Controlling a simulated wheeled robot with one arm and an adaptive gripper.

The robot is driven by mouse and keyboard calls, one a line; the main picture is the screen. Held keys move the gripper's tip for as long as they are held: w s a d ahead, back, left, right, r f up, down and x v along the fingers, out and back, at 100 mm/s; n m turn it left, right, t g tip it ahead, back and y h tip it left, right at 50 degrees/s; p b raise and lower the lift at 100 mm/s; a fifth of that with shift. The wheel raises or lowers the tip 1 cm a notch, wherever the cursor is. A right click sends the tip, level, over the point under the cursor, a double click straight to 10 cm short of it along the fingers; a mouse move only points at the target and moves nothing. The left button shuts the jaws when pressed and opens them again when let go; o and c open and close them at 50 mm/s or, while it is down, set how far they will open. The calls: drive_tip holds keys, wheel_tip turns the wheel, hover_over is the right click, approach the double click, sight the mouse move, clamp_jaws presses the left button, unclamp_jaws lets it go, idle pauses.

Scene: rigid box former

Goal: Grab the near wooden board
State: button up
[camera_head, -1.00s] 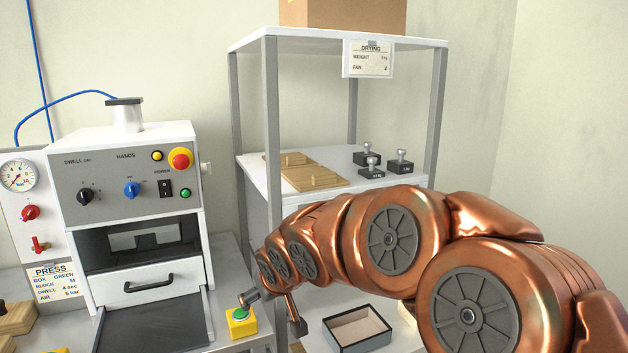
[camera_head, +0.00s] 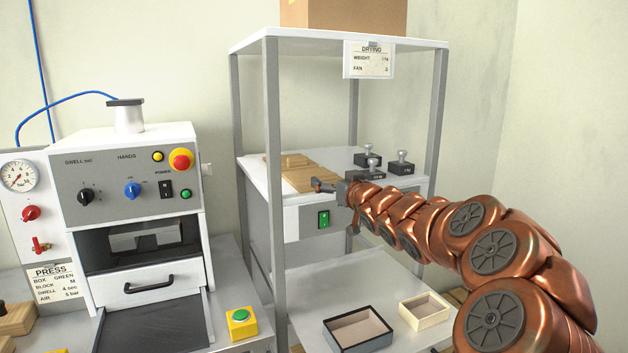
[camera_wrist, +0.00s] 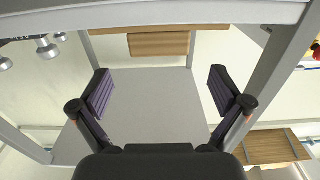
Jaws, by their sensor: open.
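Two wooden boards with raised blocks on top lie on the drying rack's middle shelf. The near wooden board (camera_head: 299,181) is in front in the head view, its right part partly hidden by my gripper (camera_head: 328,187). The far board (camera_head: 277,160) lies behind it. In the wrist view, wood with a raised block (camera_wrist: 158,43) shows at the top centre, beyond the fingertips; I cannot tell which board it is. My gripper (camera_wrist: 160,88) is open and empty, with bare grey surface between its fingers. It is at the shelf's front, close to the near board.
Several black weights (camera_head: 400,164) stand right of the boards. Rack posts (camera_head: 273,150) and the top shelf (camera_head: 330,40) frame the space. Below are a dark-rimmed box (camera_head: 340,322) and a cream box (camera_head: 424,312). The press (camera_head: 130,190) stands left.

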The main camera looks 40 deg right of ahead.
sight(327, 176)
drive_tip(key=shift+p+x, duration=0.45)
drive_tip(key=shift+x, duration=2.35)
drive_tip(key=shift+f, duration=0.15)
drive_tip(key=shift+c, duration=0.3)
drive_tip(key=c, duration=1.3)
